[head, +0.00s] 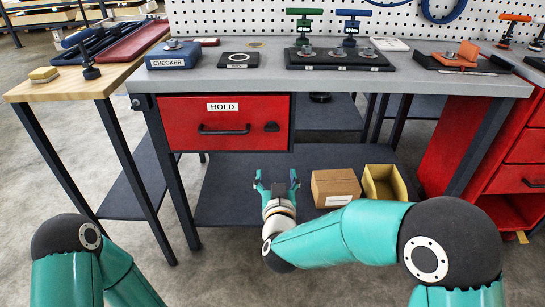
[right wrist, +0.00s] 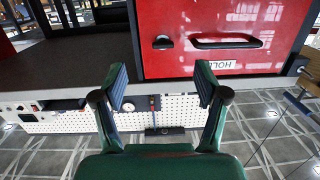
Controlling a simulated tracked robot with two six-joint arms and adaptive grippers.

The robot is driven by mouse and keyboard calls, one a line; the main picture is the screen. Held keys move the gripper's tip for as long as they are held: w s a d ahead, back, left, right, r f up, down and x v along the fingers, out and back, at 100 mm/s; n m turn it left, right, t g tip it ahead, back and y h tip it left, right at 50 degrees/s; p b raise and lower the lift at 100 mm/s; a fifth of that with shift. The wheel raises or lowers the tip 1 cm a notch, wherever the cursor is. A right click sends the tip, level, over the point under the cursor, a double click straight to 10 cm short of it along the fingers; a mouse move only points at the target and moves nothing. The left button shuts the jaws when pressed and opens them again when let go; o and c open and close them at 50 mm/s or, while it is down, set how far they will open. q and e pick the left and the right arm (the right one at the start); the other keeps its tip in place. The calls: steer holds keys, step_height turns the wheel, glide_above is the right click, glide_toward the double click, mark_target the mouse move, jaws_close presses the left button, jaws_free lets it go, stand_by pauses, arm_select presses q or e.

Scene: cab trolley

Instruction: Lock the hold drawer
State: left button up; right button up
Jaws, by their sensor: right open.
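The red hold drawer (head: 185,118) is under the left part of the grey workbench, with a white HOLD label (head: 222,107). It looks shut. Its front carries a black bar handle (head: 223,130) and, right of that, a small black lock knob (head: 271,127). My right gripper (head: 277,180) is open and empty, below and in front of the drawer. In the right wrist view, which looks upside down, the drawer (right wrist: 280,20), handle (right wrist: 228,42) and lock knob (right wrist: 162,42) show beyond the open fingers (right wrist: 161,82). My left gripper is out of view.
A cardboard box (head: 334,187) and an open yellow bin (head: 385,184) stand on the lower shelf, right of my right gripper. The grey benchtop (head: 215,84) overhangs the drawer and bears a blue CHECKER box (head: 174,56). A red cabinet (head: 510,150) stands at the right.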

steer(key=a+r+t+b, duration=0.1)
steer(key=r, duration=0.1)
arm_select(q)
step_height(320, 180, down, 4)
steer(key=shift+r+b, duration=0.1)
steer(key=shift+b, duration=0.65)
arm_select(e)
glide_toward(272, 131)
steer(key=shift+h, duration=0.3)
steer(key=w, duration=1)
steer(key=shift+a+f, duration=0.15)
steer(key=c, duration=1.2)
steer(key=shift+o, duration=0.2)
